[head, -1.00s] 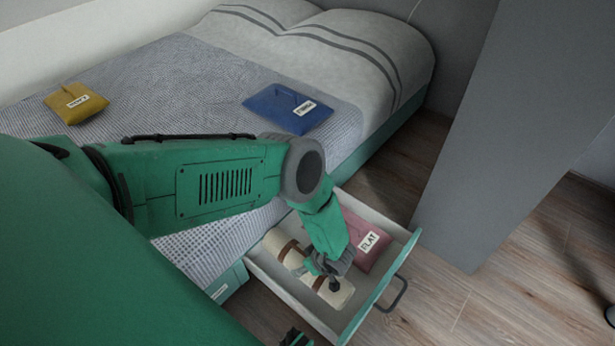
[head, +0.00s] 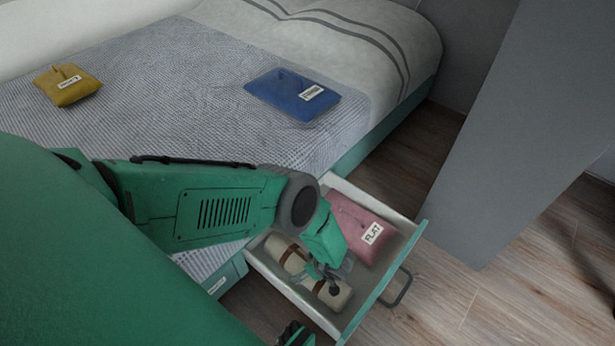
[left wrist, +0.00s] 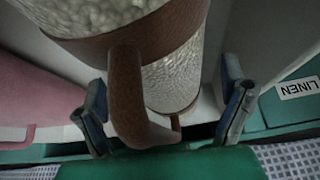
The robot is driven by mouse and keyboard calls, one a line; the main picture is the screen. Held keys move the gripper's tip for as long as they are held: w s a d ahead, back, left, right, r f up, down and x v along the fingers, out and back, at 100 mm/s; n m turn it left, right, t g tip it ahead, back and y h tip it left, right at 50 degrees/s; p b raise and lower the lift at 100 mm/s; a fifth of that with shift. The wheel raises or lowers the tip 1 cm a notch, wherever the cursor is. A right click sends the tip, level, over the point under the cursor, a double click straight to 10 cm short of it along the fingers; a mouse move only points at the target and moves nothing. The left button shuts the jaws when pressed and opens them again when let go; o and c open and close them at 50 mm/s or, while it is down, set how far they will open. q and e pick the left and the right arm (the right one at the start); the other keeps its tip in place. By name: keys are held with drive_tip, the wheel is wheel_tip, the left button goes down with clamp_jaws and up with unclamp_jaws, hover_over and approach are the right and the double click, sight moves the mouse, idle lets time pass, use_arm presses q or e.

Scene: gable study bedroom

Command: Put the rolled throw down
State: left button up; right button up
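The rolled throw (head: 290,257) is a cream roll with brown straps and a brown carry handle. It lies in the open drawer (head: 407,250), beside a pink pouch (head: 362,226) labelled FLAT. In the left wrist view the throw (left wrist: 175,75) shows close up, with its handle (left wrist: 126,95) between my fingers. My left gripper (head: 328,277) is over the throw. Its fingers (left wrist: 165,115) are apart on either side of the handle, with gaps showing. The hand hides part of the throw in the head view. A dark green tip (head: 296,335), likely my right gripper, shows at the bottom edge.
The bed (head: 180,130) holds a mustard pouch (head: 68,86) and a blue pouch (head: 285,95). A grey panel (head: 525,140) stands right of the drawer. The drawer handle (head: 397,288) juts out. A LINEN label (left wrist: 298,88) is on a green front.

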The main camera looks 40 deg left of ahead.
use_arm(q)
drive_tip(key=shift+d+r, duration=0.2)
drive_tip(key=shift+d, duration=0.35)
drive_tip(key=shift+d+r, duration=0.15)
drive_tip(key=shift+r, duration=0.1)
drive_tip(key=p+v, duration=0.5)
drive_tip(key=v, duration=0.5)
drive_tip(key=shift+r, duration=0.15)
drive_tip(key=shift+s+d+r, duration=0.1)
drive_tip(key=shift+d+r, duration=0.25)
drive_tip(key=shift+r, duration=0.05)
drive_tip(key=shift+a+r, duration=0.1)
drive_tip(key=shift+a, duration=0.15)
drive_tip(key=s+a+r+m+t+h, duration=0.25)
drive_tip(key=a+r+m, duration=0.25)
drive_tip(key=r+m, duration=0.55)
drive_tip(key=s+r+m+g+h, duration=0.1)
drive_tip(key=s+r+m, duration=0.2)
drive_tip(key=s+r, duration=0.3)
drive_tip(key=s+a+r+m+g+h, duration=0.1)
drive_tip(key=s+r+m+h, duration=0.1)
drive_tip(key=s+r, duration=0.4)
drive_tip(key=s+m, duration=0.1)
drive_tip(key=s, duration=0.3)
drive_tip(key=shift+s+a, duration=0.3)
use_arm(e)
drive_tip(key=r, duration=0.5)
drive_tip(key=shift+d, duration=0.4)
use_arm(q)
drive_tip(key=shift+m+g, duration=0.25)
